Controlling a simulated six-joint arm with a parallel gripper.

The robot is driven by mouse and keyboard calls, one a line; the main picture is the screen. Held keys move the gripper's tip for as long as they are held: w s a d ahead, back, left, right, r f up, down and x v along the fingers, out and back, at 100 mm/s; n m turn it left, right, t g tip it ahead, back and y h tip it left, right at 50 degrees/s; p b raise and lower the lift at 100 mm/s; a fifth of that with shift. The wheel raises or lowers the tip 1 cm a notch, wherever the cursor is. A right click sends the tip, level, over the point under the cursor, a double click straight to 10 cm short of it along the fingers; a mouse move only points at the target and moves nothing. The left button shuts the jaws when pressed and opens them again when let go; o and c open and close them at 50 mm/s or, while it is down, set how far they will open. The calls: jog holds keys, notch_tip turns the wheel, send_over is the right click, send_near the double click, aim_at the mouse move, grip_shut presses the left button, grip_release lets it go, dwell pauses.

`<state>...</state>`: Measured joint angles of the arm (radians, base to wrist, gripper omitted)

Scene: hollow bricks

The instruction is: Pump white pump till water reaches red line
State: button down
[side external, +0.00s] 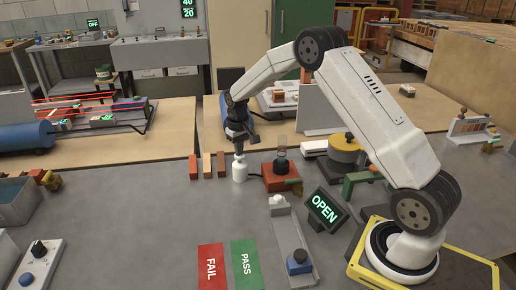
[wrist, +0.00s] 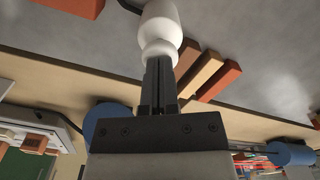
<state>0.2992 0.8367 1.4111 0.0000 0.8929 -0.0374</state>
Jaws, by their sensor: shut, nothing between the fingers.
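The white pump (side external: 239,171) stands upright on the grey table, left of a red block. My gripper (side external: 239,152) points down directly over the pump's top. In the wrist view my gripper (wrist: 159,62) has its fingers together with nothing between them. Their tips meet or overlap the rounded end of the white pump (wrist: 160,22); I cannot tell whether they touch it. A small clear tube (side external: 282,142) stands above a dark round part on the red block (side external: 277,181). I cannot make out a water level or a red line on it.
Several orange and brown bricks (side external: 207,166) stand just left of the pump. A sign reading OPEN (side external: 324,210) and a grey channel (side external: 291,240) stand at the front right. Red FAIL (side external: 211,268) and green PASS (side external: 245,264) mats lie in front.

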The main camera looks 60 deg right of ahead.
jog(key=shift+f, duration=0.25)
jog(key=shift+r, duration=2.75)
jog(key=shift+r, duration=0.1)
notch_tip(320, 180, up, 6)
jog(key=shift+f, duration=0.25)
jog(key=shift+f, duration=0.1)
jog(key=shift+f, duration=3.15)
jog(key=shift+f, duration=0.15)
